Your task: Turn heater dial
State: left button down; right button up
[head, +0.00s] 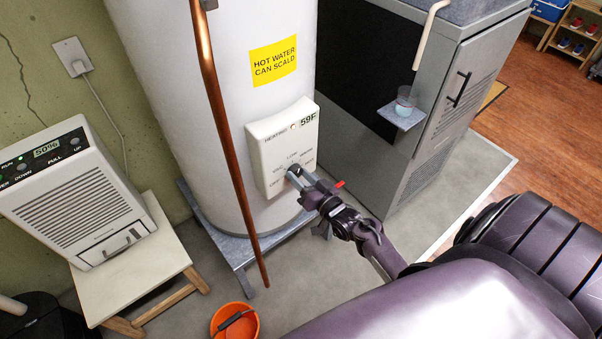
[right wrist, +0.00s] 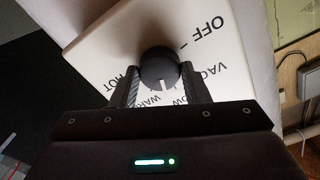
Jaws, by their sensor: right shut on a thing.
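The heater's cream control panel (head: 268,132) is on the front of the white water heater (head: 170,90). The round black dial (right wrist: 159,66) sits low on the panel. My right gripper (head: 299,174) is at the panel and shut on the dial, one finger on each side in the right wrist view (right wrist: 160,85). The dial's white mark points between LOW and WARM, as far as I can see. OFF, VAC and HOT also show around it. In the head view the gripper partly hides the dial. My left gripper is out of view.
A copper pipe (head: 222,115) runs down in front of the heater, left of the panel. A grey cabinet (head: 440,130) with a small shelf and cup (head: 405,101) stands to the right. A dehumidifier (head: 75,190) on a stool and an orange bucket (head: 234,322) are at left and front.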

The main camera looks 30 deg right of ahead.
jog(key=m+p, duration=0.1)
jog(key=m, duration=0.5)
jog(key=shift+p, duration=0.35)
jog(key=shift+f+m, duration=0.1)
jog(key=shift+m, duration=0.3)
jog(key=o, duration=1)
jog(key=shift+c, duration=0.2)
jog(key=s, duration=0.7)
jog(key=shift+s+d+b, duration=0.25)
jog(key=shift+s+b, duration=0.15)
jog(key=shift+b, duration=0.05)
